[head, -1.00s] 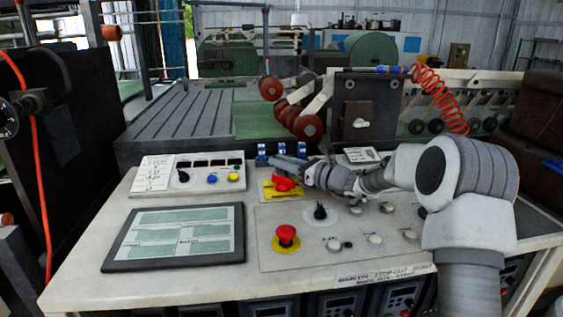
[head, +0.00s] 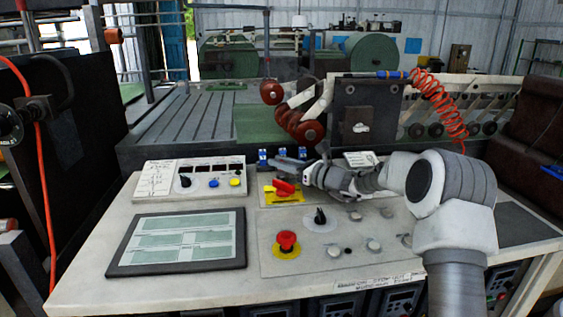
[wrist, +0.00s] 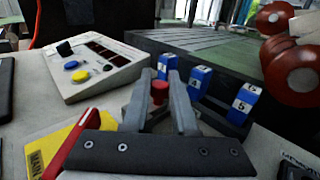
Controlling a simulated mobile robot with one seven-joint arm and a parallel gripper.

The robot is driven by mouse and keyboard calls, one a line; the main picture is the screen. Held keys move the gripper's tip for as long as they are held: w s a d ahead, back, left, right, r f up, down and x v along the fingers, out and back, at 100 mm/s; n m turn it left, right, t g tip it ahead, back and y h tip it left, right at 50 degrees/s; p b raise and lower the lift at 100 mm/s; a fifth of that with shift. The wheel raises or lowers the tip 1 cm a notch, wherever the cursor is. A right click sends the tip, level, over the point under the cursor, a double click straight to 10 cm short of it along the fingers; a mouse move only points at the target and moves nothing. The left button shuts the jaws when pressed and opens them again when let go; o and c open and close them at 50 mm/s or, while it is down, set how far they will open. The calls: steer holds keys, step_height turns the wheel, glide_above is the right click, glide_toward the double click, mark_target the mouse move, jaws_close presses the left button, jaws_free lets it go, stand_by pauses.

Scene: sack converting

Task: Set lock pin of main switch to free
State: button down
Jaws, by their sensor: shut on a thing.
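The main switch (head: 284,188) is a red handle on a yellow plate (head: 270,199), at the back of the console top. The wrist view shows its red handle (wrist: 75,145) and the yellow plate (wrist: 48,148), marked MAIN, at lower left. A small red knob (wrist: 160,88), seemingly the lock pin, stands between my fingertips. My gripper (wrist: 160,95) is shut on it, one finger on each side. In the head view my gripper (head: 292,164) lies just behind the red handle. The knob's lower part is hidden, and I cannot tell its setting.
Blue numbered blocks (wrist: 200,82) stand close to my right finger. A sloped box with buttons (head: 190,180) is left of the switch. In front are a red emergency stop (head: 286,241), a black selector (head: 320,216) and a flat screen (head: 180,240).

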steer(key=shift+w+r, duration=0.1)
steer(key=shift+r, duration=0.1)
steer(key=c, duration=0.7)
jaws_free()
steer(key=shift+f, duration=0.15)
steer(key=p, duration=0.1)
glide_above(316, 190)
